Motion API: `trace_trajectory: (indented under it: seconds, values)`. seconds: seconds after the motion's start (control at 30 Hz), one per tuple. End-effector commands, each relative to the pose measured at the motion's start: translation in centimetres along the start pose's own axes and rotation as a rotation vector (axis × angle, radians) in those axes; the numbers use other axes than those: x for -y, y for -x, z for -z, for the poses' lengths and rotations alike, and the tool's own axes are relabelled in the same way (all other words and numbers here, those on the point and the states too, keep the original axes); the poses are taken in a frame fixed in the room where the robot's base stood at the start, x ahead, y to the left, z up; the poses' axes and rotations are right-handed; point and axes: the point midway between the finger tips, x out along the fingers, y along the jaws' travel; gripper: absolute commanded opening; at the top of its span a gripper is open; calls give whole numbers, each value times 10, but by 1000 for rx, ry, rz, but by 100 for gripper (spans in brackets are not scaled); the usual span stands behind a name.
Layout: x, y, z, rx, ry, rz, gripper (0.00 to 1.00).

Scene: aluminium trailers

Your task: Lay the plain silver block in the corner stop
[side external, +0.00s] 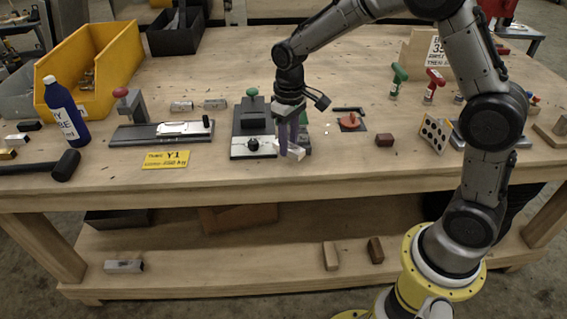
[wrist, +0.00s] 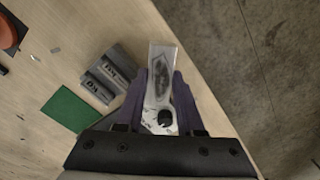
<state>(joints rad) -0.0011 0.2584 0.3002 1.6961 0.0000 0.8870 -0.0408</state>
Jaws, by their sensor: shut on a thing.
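My gripper (side external: 291,148) has purple fingers and is shut on a silver block (side external: 294,152), low over the bench near its front edge. In the wrist view the silver block (wrist: 162,62) sticks out between the fingertips (wrist: 161,84), with a dark patch on its face. A grey stepped piece with dark marks (wrist: 107,76) lies just left of the block, apart from it. I cannot tell for sure which piece is the corner stop. A dark fixture (side external: 238,147) with a green knob stands left of my gripper, partly covered by it.
A green pad (wrist: 70,108) lies by the grey piece. An orange-red part (side external: 351,121) on a dark plate and a brown block (side external: 384,140) lie right. The yellow sign (side external: 166,160) lies front left.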

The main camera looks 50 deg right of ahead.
Motion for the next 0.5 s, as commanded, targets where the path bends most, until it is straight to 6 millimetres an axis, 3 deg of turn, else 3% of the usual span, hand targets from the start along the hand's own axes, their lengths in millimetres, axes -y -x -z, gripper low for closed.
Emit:
trace_trajectory:
  seconds: [0.23,0.5]
  values:
    - [0,1,-1,5,26,0,0]
    - [-6,14,10,13,401,3,0]
